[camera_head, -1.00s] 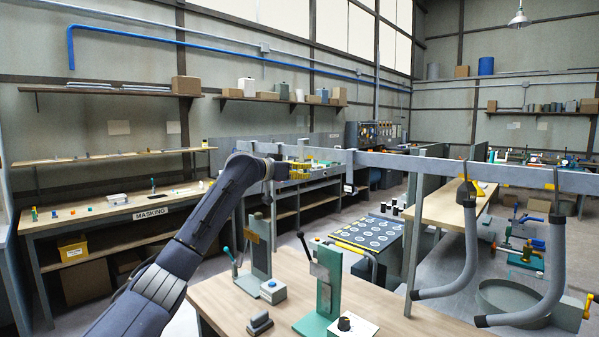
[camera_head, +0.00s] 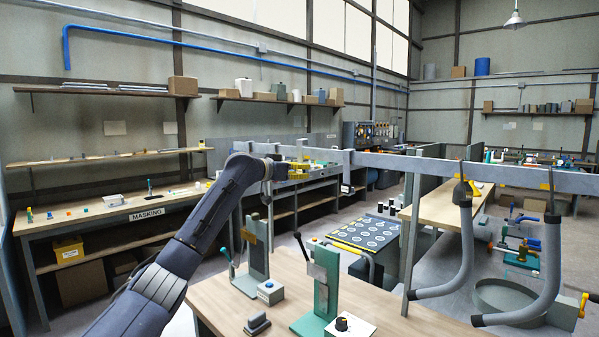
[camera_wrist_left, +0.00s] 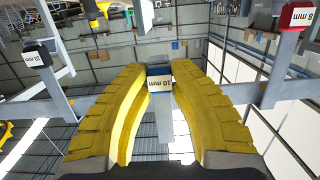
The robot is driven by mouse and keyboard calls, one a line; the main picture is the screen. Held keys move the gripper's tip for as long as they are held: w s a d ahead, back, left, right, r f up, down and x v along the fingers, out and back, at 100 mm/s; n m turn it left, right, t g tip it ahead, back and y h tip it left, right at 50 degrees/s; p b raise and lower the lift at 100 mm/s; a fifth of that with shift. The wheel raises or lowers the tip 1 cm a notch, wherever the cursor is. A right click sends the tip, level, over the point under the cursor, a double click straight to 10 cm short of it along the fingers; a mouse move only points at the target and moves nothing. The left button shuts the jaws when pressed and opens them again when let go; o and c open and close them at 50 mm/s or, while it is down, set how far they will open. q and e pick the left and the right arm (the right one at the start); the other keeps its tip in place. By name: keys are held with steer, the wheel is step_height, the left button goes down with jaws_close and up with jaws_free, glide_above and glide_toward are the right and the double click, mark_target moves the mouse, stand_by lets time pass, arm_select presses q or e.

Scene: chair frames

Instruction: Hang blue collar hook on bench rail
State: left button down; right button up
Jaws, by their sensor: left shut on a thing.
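My left gripper (camera_head: 297,171) is at the left part of the long grey overhead rail (camera_head: 400,165) in the head view; its yellow fingers are small there. In the left wrist view the yellow fingers (camera_wrist_left: 160,88) are shut around a hook with a dark bluish collar (camera_wrist_left: 159,69) and a label reading 10 mm. Its grey shank (camera_wrist_left: 164,122) shows between the fingers. Whether this hook touches the rail cannot be told. My right gripper is out of view.
A dark collar labelled 10 mm (camera_wrist_left: 34,58) and a red collar labelled 8 mm (camera_wrist_left: 297,17) flank the fingers. Two bent grey tubes (camera_head: 467,245) (camera_head: 551,262) hang from the rail at right. A green upright fixture (camera_head: 326,285) stands on the wooden bench (camera_head: 390,317) below.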

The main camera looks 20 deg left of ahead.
arm_select(q)
steer(key=shift+r+x, duration=0.2)
steer(key=shift+x, duration=1.2)
stand_by(0.5)
steer(key=shift+f, duration=1.15)
stand_by(0.7)
steer(key=c, duration=1.2)
jaws_free()
steer(key=v, duration=0.8)
stand_by(0.8)
